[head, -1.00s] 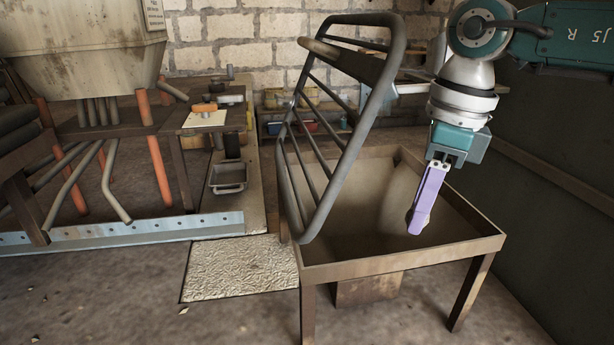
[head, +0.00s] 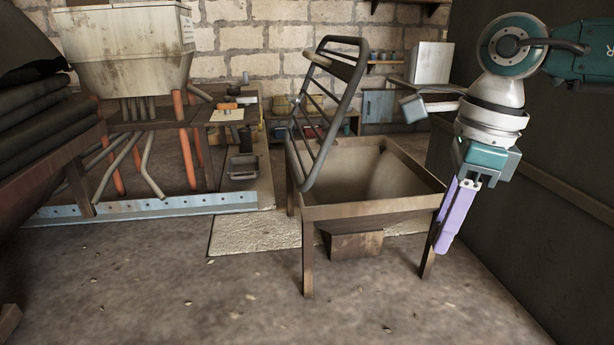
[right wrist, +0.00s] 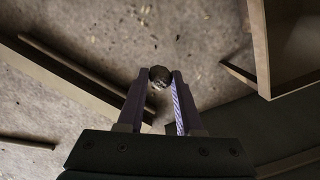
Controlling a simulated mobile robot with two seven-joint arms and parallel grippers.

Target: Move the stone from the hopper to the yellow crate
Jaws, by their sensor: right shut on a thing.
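The stone (right wrist: 160,76) is a small dark, rounded lump between the fingertips of my right gripper in the right wrist view. In the head view my right gripper (head: 441,246) points down, with purple fingers, at the right front corner of the hopper. The stone is too small to make out there. The hopper (head: 375,209) is a brown open-topped bin on legs, with a barred grate (head: 325,115) tilted up at its left. I cannot clearly make out the yellow crate; a small yellowish thing (head: 282,105) shows at the back wall. My left gripper is out of view.
A large dirty tank (head: 128,45) on orange legs stands at the left back. A dark stack (head: 40,115) fills the left edge. A dark wall (head: 560,170) is close on the right. The floor (head: 240,300) in front is mostly clear.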

